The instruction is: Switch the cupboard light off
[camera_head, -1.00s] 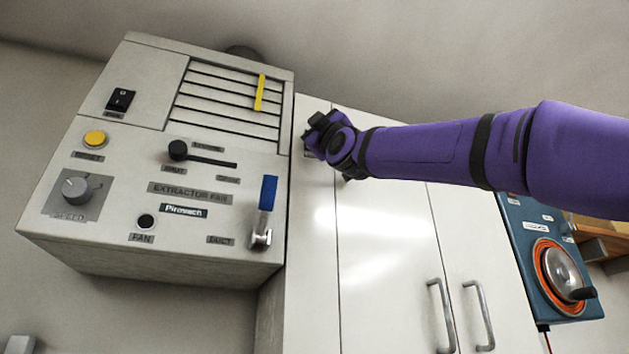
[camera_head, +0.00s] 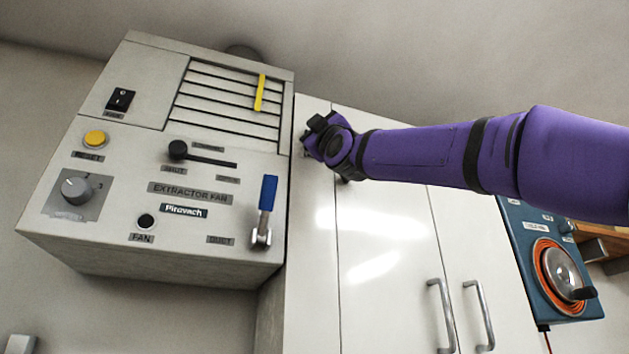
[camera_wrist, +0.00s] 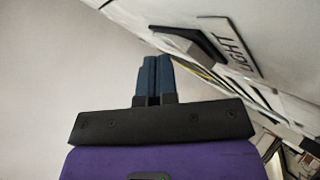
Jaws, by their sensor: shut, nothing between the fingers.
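The cupboard (camera_head: 385,240) is a tall white unit with double doors, in the middle of the head view. My gripper (camera_head: 314,138) is at the upper part of its left panel, beside the extractor fan box. In the wrist view my gripper (camera_wrist: 157,58) has its two blue fingers together, with nothing between them. A dark switch (camera_wrist: 195,42) beside a LIGHT label (camera_wrist: 235,47) is on the pale panel just right of the fingertips. The fingertips look close to it, but I cannot tell whether they touch. In the head view my gripper hides the switch. Its on or off position is unclear.
The extractor fan box (camera_head: 110,230) is close on the left, with a blue-handled lever (camera_head: 267,193), a yellow button (camera_head: 95,138) and a knob (camera_head: 76,187). A blue panel with an orange-ringed crank (camera_head: 560,270) is at right. Cupboard handles (camera_head: 440,310) stick out below.

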